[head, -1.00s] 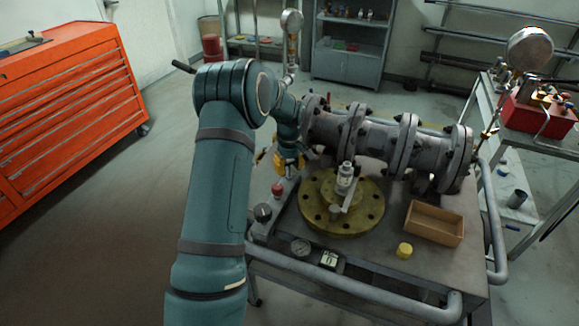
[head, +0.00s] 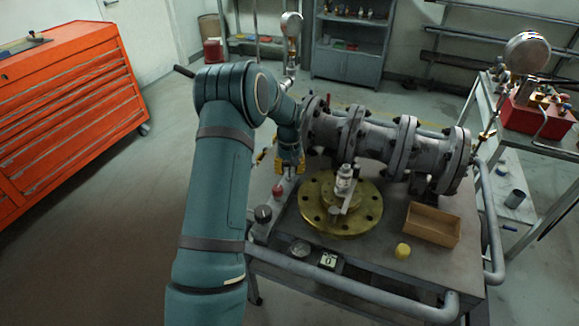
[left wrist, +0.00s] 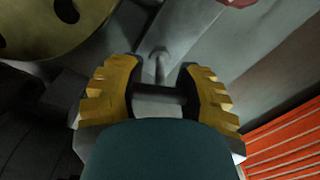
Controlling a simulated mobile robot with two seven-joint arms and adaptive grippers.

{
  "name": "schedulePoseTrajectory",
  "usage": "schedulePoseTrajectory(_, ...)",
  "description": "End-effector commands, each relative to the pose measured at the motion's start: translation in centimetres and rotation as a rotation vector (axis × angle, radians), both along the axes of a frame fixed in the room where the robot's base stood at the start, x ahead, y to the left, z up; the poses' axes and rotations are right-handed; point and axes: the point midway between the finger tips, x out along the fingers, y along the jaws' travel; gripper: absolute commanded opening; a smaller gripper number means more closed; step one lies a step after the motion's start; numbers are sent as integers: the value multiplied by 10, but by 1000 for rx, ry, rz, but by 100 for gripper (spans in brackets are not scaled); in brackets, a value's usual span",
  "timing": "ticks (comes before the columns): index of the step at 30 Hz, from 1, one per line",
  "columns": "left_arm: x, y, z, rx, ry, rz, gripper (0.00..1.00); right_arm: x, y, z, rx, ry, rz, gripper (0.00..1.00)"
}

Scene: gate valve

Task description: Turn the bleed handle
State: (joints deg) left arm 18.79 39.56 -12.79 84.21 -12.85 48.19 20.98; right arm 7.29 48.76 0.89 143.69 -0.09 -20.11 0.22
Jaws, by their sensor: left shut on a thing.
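My left gripper (head: 291,172) reaches down to the bench, just left of the brass flange (head: 318,215). In the left wrist view, its yellow ridged fingertips (left wrist: 160,97) are shut on a dark crossbar (left wrist: 158,93), with a grey stem (left wrist: 158,65) running from it. I take this to be the bleed handle; in the head view the gripper hides it. A small valve body with a pale lever (head: 347,200) stands on the flange, apart from the gripper. My right gripper is not in view.
A large grey flanged pipe valve (head: 385,140) lies along the back of the bench. An orange tool cabinet (head: 70,110) stands left.

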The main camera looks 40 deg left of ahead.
Motion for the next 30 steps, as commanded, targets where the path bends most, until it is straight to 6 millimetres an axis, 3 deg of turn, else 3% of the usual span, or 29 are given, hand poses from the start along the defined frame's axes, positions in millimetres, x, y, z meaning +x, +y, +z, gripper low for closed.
schedulePoseTrajectory(15,3,2,5,5,-11,-355,3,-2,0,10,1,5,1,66)
schedulePoseTrajectory(30,4,2,6,8,-13,-435,3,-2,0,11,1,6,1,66)
